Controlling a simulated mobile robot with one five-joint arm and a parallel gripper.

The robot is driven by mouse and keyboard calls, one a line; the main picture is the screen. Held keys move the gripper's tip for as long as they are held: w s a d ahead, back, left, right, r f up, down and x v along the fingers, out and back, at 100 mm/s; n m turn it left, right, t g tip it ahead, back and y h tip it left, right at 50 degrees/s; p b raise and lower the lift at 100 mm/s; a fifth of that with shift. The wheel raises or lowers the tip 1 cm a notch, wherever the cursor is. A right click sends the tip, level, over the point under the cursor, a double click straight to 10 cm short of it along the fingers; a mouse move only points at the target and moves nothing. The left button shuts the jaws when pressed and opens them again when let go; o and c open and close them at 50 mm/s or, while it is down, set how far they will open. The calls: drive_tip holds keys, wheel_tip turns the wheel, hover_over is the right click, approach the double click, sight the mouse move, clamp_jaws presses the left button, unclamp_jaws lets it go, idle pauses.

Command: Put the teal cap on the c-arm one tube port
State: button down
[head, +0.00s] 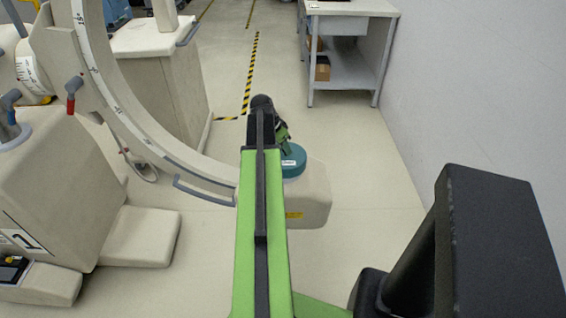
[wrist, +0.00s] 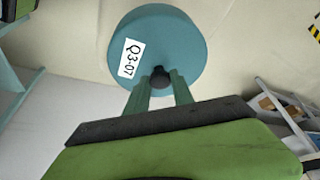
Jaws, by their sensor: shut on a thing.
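The teal cap (head: 292,163) is a round disc with a white label reading Q3-07. It shows in the wrist view (wrist: 180,35) with a dark knob at its near edge. My gripper (wrist: 160,82) is shut on that knob; in the head view the gripper (head: 284,142) is partly hidden by my green arm. The c-arm one (head: 110,100) is a large beige C-shaped arc on a cart marked 1. Its beige tube housing (head: 312,195) lies right under the cap. The port itself is hidden. I cannot tell whether the cap touches the housing.
The cart base (head: 60,190) of the c-arm stands at the left. A blue-grey handle rail (head: 200,192) runs along the arc beside my arm. A grey workbench (head: 348,50) with boxes stands at the back right. A wall (head: 480,80) bounds the right. The floor between is clear.

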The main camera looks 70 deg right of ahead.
sight(284, 155)
drive_tip(key=shift+w+f+b, duration=0.1)
drive_tip(key=shift+f+b, duration=2)
drive_tip(key=shift+f, duration=0.1)
drive_tip(key=shift+r, duration=0.2)
drive_tip(key=shift+f, duration=0.15)
drive_tip(key=c, duration=1.5)
unclamp_jaws()
drive_tip(key=shift+f, duration=0.1)
drive_tip(key=shift+c, duration=0.2)
drive_tip(key=o, duration=0.4)
drive_tip(key=shift+o, duration=0.2)
drive_tip(key=shift+r, duration=0.2)
